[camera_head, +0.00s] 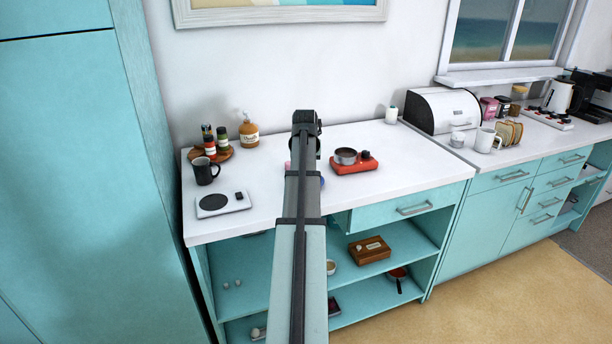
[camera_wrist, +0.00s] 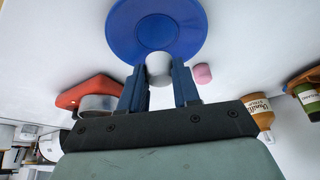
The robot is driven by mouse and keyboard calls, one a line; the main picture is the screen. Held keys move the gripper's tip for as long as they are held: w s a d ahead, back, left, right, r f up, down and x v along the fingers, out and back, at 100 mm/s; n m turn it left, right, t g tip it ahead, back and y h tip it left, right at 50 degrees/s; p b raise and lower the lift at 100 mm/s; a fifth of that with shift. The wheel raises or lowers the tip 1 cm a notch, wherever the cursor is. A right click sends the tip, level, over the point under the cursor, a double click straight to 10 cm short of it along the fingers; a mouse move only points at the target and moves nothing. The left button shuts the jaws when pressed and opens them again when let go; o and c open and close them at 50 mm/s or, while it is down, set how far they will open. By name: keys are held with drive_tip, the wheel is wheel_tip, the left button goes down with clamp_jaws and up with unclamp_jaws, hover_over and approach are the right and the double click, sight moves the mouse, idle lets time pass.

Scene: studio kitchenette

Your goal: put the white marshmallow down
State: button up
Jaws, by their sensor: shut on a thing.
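In the wrist view my gripper (camera_wrist: 159,76) is shut on the white marshmallow (camera_wrist: 159,68), held between its two blue fingers. I cannot tell whether the marshmallow touches the plate or the counter. In the head view my arm hides the gripper and the white marshmallow, and only a sliver of the blue plate (camera_head: 322,182) shows beside it.
A pink marshmallow (camera_wrist: 203,73) lies beside the plate. A red-orange burner (camera_head: 354,166) with a small pot (camera_head: 346,156) stands right of my arm. A black mug (camera_head: 204,171), a white scale (camera_head: 222,204) and a syrup bottle (camera_head: 249,133) stand left. The white counter (camera_head: 262,168) has bare room between.

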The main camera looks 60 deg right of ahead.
drive_tip(key=shift+f, duration=1.95)
drive_tip(key=shift+f, duration=0.1)
drive_tip(key=o, duration=0.9)
drive_tip(key=shift+o, duration=0.2)
drive_tip(key=v, duration=1.2)
